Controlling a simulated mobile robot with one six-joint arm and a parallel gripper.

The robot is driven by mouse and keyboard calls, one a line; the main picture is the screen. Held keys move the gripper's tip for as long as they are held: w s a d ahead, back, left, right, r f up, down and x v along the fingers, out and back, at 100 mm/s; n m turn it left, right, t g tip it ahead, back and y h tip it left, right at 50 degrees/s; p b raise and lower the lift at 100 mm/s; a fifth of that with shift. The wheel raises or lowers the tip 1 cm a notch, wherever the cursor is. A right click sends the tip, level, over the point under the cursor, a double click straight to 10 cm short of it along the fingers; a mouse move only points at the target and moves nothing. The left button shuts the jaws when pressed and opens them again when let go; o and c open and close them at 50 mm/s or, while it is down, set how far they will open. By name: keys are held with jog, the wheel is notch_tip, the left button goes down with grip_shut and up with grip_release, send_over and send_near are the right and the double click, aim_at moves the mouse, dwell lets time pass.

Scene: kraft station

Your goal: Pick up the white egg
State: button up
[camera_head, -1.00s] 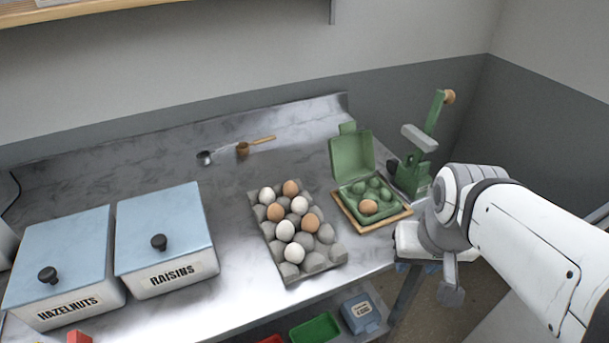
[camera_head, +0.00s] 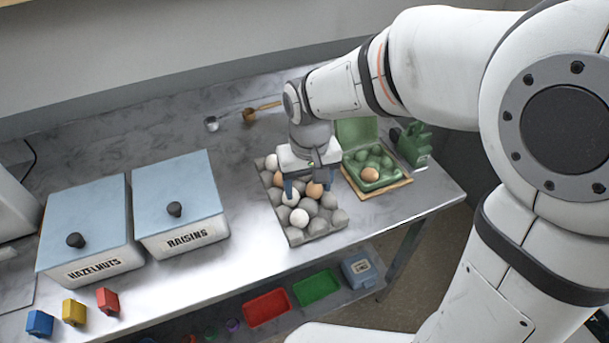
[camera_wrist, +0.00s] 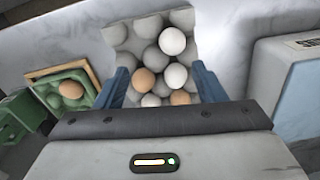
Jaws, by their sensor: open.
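A grey egg tray (camera_head: 322,228) holds several white and brown eggs. My gripper (camera_head: 308,188) is open above its middle, pointing down, with its blue fingers apart. In the wrist view my gripper (camera_wrist: 163,82) has a white egg (camera_wrist: 175,75) and a brown egg (camera_wrist: 144,80) between its fingers, neither visibly gripped. Another white egg (camera_wrist: 172,41) lies just beyond the fingers; it also shows in the head view (camera_head: 299,218) near the tray's front. One more white egg (camera_head: 270,162) is at the back left. My wrist hides part of the tray.
A green open egg box (camera_head: 361,160) with one brown egg (camera_head: 370,174) stands on a wooden board right of the tray. Lidded raisins (camera_head: 180,205) and hazelnuts (camera_head: 85,225) bins stand left. Bare metal counter lies between the bins and tray.

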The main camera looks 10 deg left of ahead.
aim_at(299, 211)
jog(key=shift+s+a+f, duration=0.1)
jog(key=shift+a+f, duration=0.15)
jog(key=shift+a, duration=0.3)
jog(key=shift+a+f, duration=0.25)
jog(key=shift+a, duration=0.3)
jog(key=f, duration=0.2)
jog(key=f+p, duration=0.1)
jog(key=f, duration=0.3)
jog(key=shift+s+d+f, duration=0.2)
jog(key=shift+s+d, duration=0.05)
jog(key=shift+s, duration=0.1)
jog(key=shift+w+f, duration=0.1)
jog(key=shift+f, duration=0.4)
jog(key=c, duration=0.7)
